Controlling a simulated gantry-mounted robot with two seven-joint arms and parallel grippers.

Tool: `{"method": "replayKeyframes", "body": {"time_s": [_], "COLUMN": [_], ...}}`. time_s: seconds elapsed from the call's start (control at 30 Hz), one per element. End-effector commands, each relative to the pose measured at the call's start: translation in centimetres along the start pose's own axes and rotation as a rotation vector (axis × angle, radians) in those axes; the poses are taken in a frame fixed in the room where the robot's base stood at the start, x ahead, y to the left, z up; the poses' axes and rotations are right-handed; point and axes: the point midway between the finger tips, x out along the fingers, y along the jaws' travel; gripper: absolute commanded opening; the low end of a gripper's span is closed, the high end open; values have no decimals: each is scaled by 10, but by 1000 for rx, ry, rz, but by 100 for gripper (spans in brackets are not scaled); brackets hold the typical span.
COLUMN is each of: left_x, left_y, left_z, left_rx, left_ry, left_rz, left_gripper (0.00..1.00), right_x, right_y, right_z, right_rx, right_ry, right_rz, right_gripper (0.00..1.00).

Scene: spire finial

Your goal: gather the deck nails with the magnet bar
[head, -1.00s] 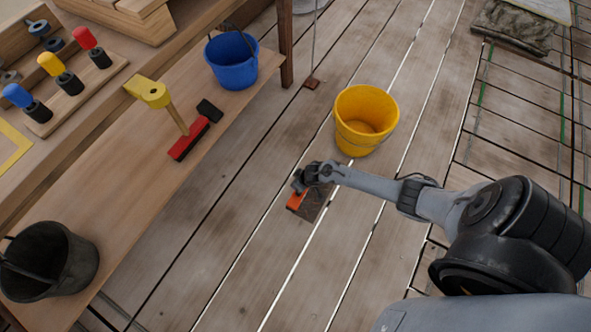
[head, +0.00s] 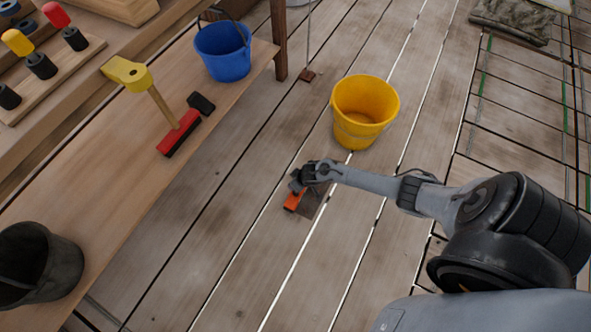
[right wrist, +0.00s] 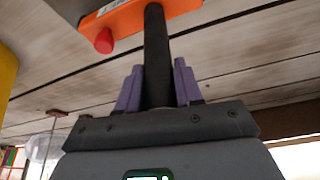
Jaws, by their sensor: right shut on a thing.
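My right gripper (head: 302,180) is low over the deck planks in the head view. In the right wrist view its purple fingers (right wrist: 158,88) are shut on the dark handle of an orange bar tool (right wrist: 190,6), which looks like the magnet bar. A red knob (right wrist: 104,41) sticks out of the bar. In the head view the orange bar (head: 294,199) is at or just above the deck; I cannot tell if it touches. A dark patch (head: 312,207) shows beside it. I cannot make out single nails. My left gripper is out of view.
A yellow bucket (head: 350,133) stands on the deck (head: 235,215) behind my right gripper. Planks between bench and bar are clear.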

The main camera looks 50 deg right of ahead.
Motion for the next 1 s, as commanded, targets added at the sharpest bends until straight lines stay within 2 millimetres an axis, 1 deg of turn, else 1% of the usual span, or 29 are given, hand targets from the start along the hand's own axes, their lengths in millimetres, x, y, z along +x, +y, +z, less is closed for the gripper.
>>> {"method": "replayKeyframes", "body": {"time_s": [0.03,0.07,0.1,0.3,1.0], "left_x": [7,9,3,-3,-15], "left_y": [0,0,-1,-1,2], "left_z": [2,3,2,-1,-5], "left_rx": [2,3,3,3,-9], "left_ry": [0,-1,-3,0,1], "left_rz": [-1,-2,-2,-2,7], "left_gripper": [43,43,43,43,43], "right_x": [6,8,1,-5,-22], "right_y": [0,0,2,4,13], "right_z": [2,2,4,16,59], "right_rx": [0,0,0,0,0], "right_ry": [2,2,0,0,2], "right_rz": [0,0,1,1,1], "right_gripper": [0,0,0,0,0]}}
